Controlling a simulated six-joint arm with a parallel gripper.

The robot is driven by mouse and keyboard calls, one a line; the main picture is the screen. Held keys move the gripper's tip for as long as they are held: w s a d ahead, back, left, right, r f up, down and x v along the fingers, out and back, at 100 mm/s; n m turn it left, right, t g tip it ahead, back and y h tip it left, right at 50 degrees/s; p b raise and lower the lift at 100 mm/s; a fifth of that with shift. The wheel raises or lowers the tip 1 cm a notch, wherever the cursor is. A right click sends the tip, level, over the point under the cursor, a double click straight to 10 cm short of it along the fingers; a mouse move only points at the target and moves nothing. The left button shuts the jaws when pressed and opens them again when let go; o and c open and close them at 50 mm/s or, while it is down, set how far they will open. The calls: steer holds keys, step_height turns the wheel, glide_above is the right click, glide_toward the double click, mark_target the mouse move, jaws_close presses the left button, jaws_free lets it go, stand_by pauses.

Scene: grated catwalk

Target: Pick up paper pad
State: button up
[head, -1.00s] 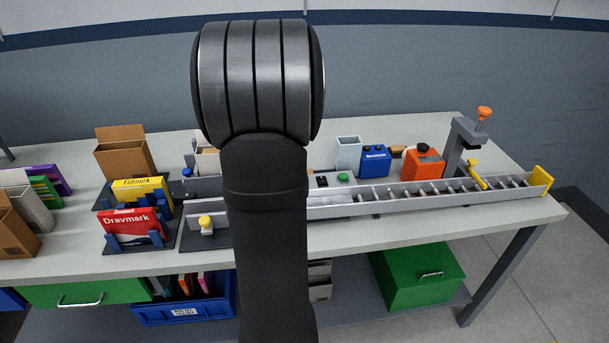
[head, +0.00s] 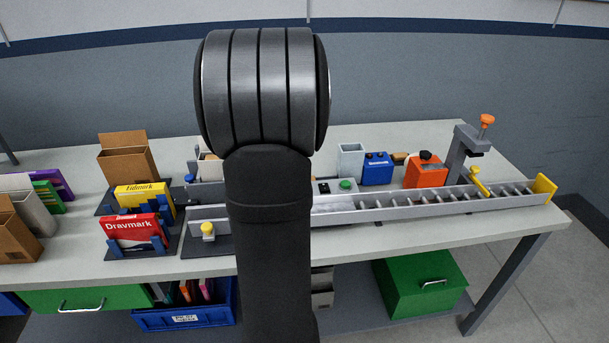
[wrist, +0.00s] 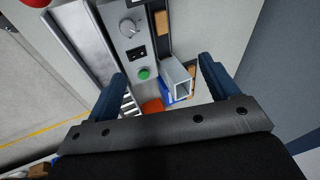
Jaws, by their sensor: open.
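No item in view can be surely told as the paper pad. A yellow flat pack (head: 145,200) and a red flat pack (head: 133,233) stand in dark blue holders at the left of the table in the head view; either could be a pad, but I cannot tell. My gripper (wrist: 161,70) is open and empty in the wrist view, its two blue fingers apart above the table. Between and beyond them show a grey open bin (wrist: 175,76), a green button (wrist: 144,73) and part of an orange box (wrist: 153,106). In the head view my arm hides the gripper.
A long grey channel (head: 420,201) runs along the table (head: 400,236), with an orange-knobbed post (head: 468,145) at its right end. A blue box (head: 377,168) and an orange can (head: 426,172) stand behind it. An open cardboard box (head: 127,164) is at left. Front table edge is mostly clear.

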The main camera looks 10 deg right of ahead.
steer(key=w+d+f+n, duration=0.1)
steer(key=w+f+n, duration=0.1)
steer(key=f+n, duration=0.3)
steer(key=w+d+f+n+y, duration=0.1)
steer(key=w+f+n, duration=0.1)
steer(key=f+n, duration=0.3)
steer(key=w+d+f+n+y, duration=0.1)
steer(key=w+d+f+n, duration=0.1)
steer(key=f+n, duration=0.4)
steer(key=shift+w+d+n, duration=0.1)
steer(key=shift+n, duration=0.4)
steer(key=shift+t, duration=0.3)
steer(key=shift+d+x, duration=0.15)
steer(key=shift+x, duration=1.2)
steer(key=shift+d+x, duration=0.15)
steer(key=shift+x, duration=1.25)
steer(key=c, duration=1.1)
steer(key=shift+r, duration=0.1)
